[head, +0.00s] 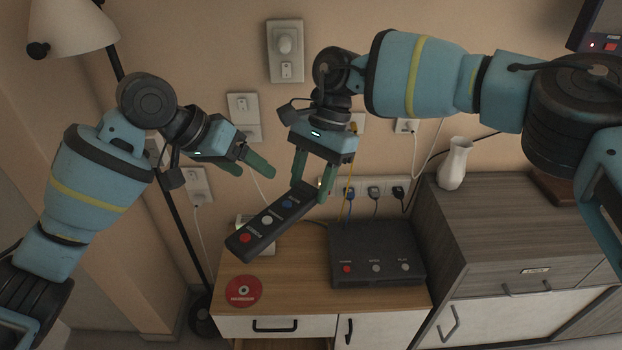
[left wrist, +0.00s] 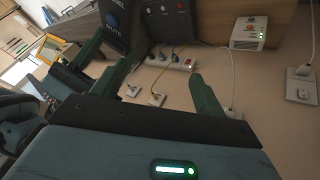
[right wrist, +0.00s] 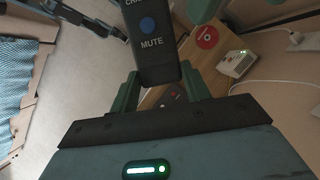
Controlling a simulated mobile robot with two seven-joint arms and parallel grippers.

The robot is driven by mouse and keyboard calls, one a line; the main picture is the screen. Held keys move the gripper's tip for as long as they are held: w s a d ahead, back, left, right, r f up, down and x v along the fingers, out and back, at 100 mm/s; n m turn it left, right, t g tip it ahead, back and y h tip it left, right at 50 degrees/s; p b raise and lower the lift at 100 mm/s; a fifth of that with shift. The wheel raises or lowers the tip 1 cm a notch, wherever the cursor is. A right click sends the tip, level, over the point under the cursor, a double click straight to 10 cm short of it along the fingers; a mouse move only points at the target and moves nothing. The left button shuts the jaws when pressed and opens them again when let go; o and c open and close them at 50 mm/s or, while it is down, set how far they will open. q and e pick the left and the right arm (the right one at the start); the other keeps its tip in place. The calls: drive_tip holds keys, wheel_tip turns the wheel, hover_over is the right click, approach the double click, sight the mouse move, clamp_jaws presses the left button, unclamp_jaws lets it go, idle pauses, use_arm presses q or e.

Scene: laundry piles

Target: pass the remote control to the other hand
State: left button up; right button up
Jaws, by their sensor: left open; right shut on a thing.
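The remote control (head: 265,226) is a long black bar with red, white and blue buttons. My right gripper (head: 313,185) is shut on its blue-button end and holds it tilted in the air above the wooden cabinet. In the right wrist view the remote (right wrist: 150,45) lies between the fingers, with the word MUTE below its blue button. My left gripper (head: 251,165) is open and empty, left of the right gripper and apart from the remote. In the left wrist view the remote (left wrist: 116,24) shows beyond the left fingers, near the upper left finger.
The wooden cabinet (head: 290,318) below holds a red disc (head: 243,291) and a black box with buttons (head: 375,253). A power strip (head: 368,188) with plugs is on the wall behind. A white vase (head: 455,163) stands on a grey dresser (head: 520,215) at right. A floor lamp (head: 75,27) stands at left.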

use_arm(q)
drive_tip(key=w+a+f+n+t, duration=0.1)
drive_tip(key=w+a+f, duration=0.15)
drive_tip(key=f, duration=0.45)
drive_tip(key=s+a+f+n+t, duration=0.2)
drive_tip(key=s+f, duration=0.3)
drive_tip(key=f, duration=0.7)
drive_tip(key=s+a+f+n+t, duration=0.15)
drive_tip(key=s+f, duration=0.35)
drive_tip(key=f, duration=0.6)
drive_tip(key=s+a+f+y, duration=0.1)
drive_tip(key=s+f, duration=0.3)
drive_tip(key=s, duration=0.5)
drive_tip(key=s+a+f+t+y, duration=0.1)
drive_tip(key=s+a+f+y, duration=0.1)
drive_tip(key=s, duration=0.7)
drive_tip(key=s+a+f+y, duration=0.2)
drive_tip(key=s+f, duration=0.3)
drive_tip(key=s, duration=0.4)
drive_tip(key=shift+s+a+f, duration=0.15)
drive_tip(key=shift+a+f, duration=0.15)
drive_tip(key=shift+a, duration=0.05)
drive_tip(key=shift+t, duration=0.25)
